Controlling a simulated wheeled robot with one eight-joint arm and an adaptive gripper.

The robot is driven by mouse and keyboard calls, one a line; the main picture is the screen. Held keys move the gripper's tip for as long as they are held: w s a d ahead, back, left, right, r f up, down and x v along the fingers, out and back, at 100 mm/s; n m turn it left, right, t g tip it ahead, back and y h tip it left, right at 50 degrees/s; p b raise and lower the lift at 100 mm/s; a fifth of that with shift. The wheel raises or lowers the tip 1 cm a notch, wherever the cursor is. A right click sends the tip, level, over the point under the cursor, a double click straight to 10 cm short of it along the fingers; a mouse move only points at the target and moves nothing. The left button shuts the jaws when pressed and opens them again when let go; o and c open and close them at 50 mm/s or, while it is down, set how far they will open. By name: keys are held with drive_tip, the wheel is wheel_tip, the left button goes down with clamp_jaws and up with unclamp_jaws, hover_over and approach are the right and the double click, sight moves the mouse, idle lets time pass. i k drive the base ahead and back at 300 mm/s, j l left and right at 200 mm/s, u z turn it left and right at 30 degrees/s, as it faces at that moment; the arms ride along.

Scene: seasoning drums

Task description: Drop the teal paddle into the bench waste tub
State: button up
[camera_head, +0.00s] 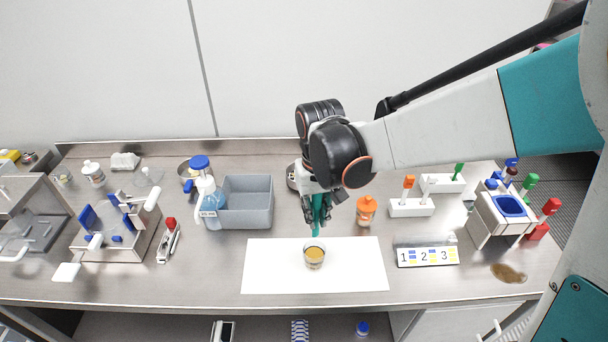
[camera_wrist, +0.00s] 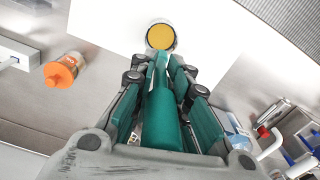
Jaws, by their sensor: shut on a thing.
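My gripper (camera_head: 318,205) hangs over the bench, just behind the white mat, and is shut on the teal paddle (camera_head: 316,223). The paddle points down toward a small glass cup of amber contents (camera_head: 314,256). In the wrist view the paddle (camera_wrist: 160,120) lies between the fingers (camera_wrist: 160,75), with its tip close to the cup (camera_wrist: 160,38); whether it touches the cup I cannot tell. The grey open tub (camera_head: 262,218), which looks like the waste tub, stands to the left of my gripper. Its visible inside looks empty.
A blue-capped bottle (camera_head: 207,203) stands against the tub's left side. An orange-capped jar (camera_head: 366,211) is close to the right of my gripper. White holders (camera_head: 410,208) and a numbered card (camera_head: 428,256) stand farther right. The white mat (camera_head: 270,278) is otherwise clear.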

sight(247, 201)
drive_tip(key=i+j, duration=0.7)
drive_tip(key=j, duration=0.2)
